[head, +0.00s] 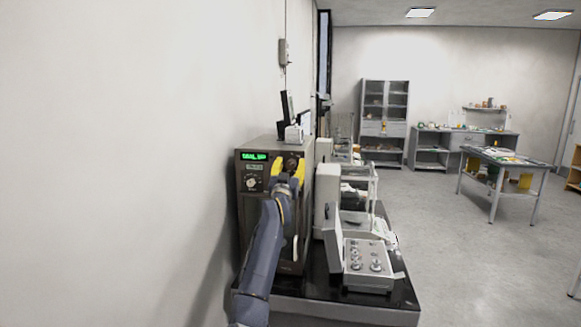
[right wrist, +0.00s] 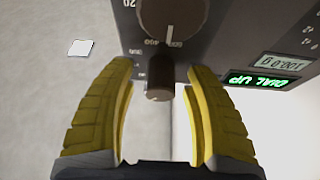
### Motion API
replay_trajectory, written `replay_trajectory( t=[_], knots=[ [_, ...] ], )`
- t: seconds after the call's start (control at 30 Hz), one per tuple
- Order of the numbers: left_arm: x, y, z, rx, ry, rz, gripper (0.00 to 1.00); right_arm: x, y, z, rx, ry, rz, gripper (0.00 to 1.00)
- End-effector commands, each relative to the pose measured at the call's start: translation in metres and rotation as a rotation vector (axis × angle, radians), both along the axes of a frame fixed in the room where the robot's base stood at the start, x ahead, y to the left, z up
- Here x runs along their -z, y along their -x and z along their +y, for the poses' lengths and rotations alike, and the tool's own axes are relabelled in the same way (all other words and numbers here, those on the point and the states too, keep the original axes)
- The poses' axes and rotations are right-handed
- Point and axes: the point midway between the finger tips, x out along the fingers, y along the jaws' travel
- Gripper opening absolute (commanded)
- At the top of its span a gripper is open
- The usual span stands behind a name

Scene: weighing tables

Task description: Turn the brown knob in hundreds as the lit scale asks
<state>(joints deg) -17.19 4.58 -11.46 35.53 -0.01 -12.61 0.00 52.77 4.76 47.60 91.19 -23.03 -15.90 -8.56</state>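The lit scale (head: 245,205) is a tall dark brown-grey box by the wall, with a green lit display (head: 254,156). In the right wrist view the display (right wrist: 268,82) appears upside down and reads "DIAL UP", beside a grey readout (right wrist: 284,63) that looks like 100.0 g. A brown knob (head: 291,161) is on its upper right front. In the right wrist view a large round brown knob with a white line (right wrist: 172,18) and a smaller brown cylinder (right wrist: 159,80) show. My right gripper (head: 289,170) has its yellow fingers apart around the cylinder, with gaps both sides. My left gripper is out of view.
Several other balances stand on the black table, including a glass-sided one (head: 357,190) and a grey box with metal weights (head: 368,258) close right of my arm. The wall is close on the left. Open floor (head: 480,270) lies to the right.

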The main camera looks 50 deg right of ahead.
Motion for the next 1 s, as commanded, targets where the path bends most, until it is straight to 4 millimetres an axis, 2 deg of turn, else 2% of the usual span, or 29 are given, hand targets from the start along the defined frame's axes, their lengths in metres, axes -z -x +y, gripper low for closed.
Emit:
replay_trajectory(
  t=[0.37,0.8,1.0],
  knots=[
    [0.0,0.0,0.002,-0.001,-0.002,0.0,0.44,0.005,0.003,0.007,-0.002,-0.002,0.003,0.52],
    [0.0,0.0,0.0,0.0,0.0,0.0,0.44,0.033,0.035,0.065,-0.001,-0.002,0.001,0.52],
    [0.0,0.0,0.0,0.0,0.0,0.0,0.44,0.042,0.047,0.085,-0.001,0.0,0.002,0.52]
  ],
)
